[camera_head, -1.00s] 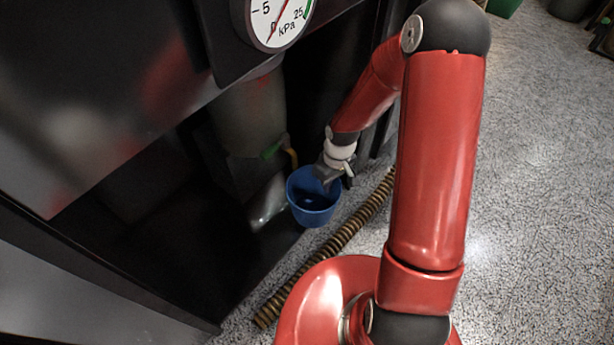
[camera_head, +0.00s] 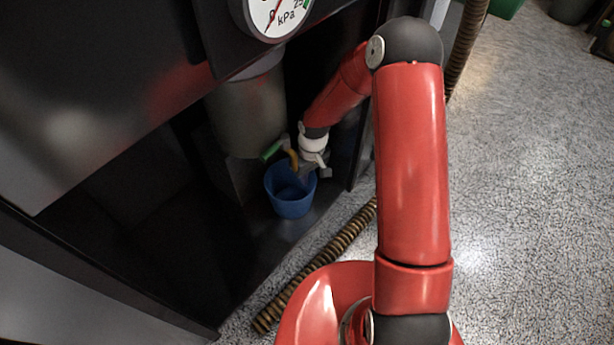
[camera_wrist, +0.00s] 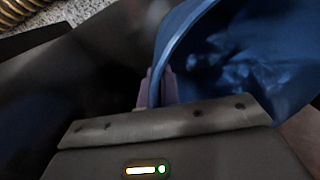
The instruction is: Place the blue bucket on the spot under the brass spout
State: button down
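The blue bucket (camera_head: 290,199) is upright inside the dark cabinet recess, near its front edge. It also fills the right of the wrist view (camera_wrist: 240,55). My gripper (camera_head: 308,176) is at the bucket's right rim. In the wrist view the fingers (camera_wrist: 157,90) are on both sides of the bucket wall, shut on it. The brass spout (camera_head: 293,158) with a green handle (camera_head: 271,151) sits just above the bucket's far rim, below a grey tank (camera_head: 247,115). The spot under the spout is hidden by the bucket, and I cannot tell whether the bucket touches the floor.
A ribbed brown hose (camera_head: 318,268) lies on the speckled floor (camera_head: 530,180) along the cabinet front. A pressure gauge (camera_head: 275,14) sticks out above the recess. The floor to the right is clear.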

jog(key=shift+f, duration=0.15)
jog(key=c, duration=1.6)
grip_release()
jog(key=r, duration=0.2)
jog(key=r+p, duration=0.1)
jog(key=r, duration=0.4)
jog(key=shift+w+d+r+p, duration=0.2)
jog(key=shift+d+r+p, duration=0.2)
jog(key=shift+r, duration=0.1)
